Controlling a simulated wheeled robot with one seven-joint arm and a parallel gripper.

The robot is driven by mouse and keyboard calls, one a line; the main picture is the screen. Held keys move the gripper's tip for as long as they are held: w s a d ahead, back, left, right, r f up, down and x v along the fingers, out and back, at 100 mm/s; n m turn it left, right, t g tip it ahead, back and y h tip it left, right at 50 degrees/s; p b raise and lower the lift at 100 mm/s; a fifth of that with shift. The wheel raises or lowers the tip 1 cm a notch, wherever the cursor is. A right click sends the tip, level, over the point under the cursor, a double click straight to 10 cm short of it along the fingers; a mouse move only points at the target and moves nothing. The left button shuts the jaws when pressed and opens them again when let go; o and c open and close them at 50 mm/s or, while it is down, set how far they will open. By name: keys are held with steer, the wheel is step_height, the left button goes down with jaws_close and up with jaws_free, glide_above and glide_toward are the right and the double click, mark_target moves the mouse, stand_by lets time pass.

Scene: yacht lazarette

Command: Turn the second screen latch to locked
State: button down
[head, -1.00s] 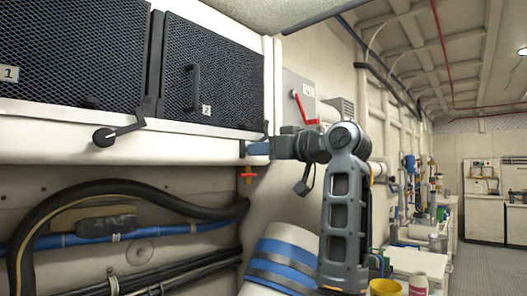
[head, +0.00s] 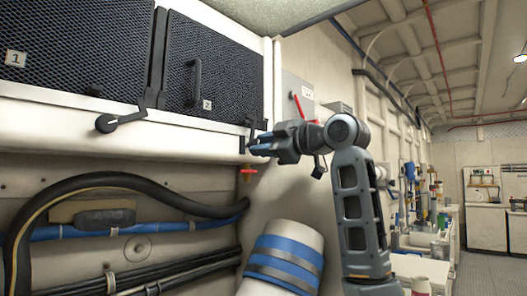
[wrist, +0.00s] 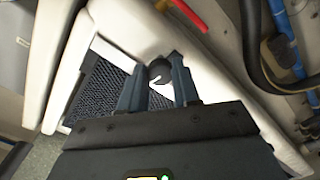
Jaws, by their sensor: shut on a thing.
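The second screen (head: 225,65), a black mesh panel labelled 2 with a black handle, is set in the white frame. My gripper (head: 260,144) is at its lower right corner, below the frame's lip. In the wrist view my gripper (wrist: 158,84) has its fingers on either side of a dark round knob (wrist: 158,70), which I take as the second latch's end. It is shut on this knob. The rest of the latch is mostly hidden behind the fingers, so its angle is hard to tell. The first latch (head: 107,123) has its lever slanting down left to a round knob.
The first screen (head: 75,45) is at the left. A red-handled lever (head: 298,104) on a grey box and a small red tap (head: 247,171) are close to my gripper. Black and blue hoses (head: 120,178) run below.

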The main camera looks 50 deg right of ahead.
steer(key=shift+n+b, duration=0.35)
steer(key=shift+n, duration=0.75)
steer(key=c, duration=0.8)
jaws_free()
steer(key=s+b, duration=0.1)
steer(key=s, duration=0.7)
steer(key=shift+b, duration=0.3)
steer(key=shift+w+d, duration=0.1)
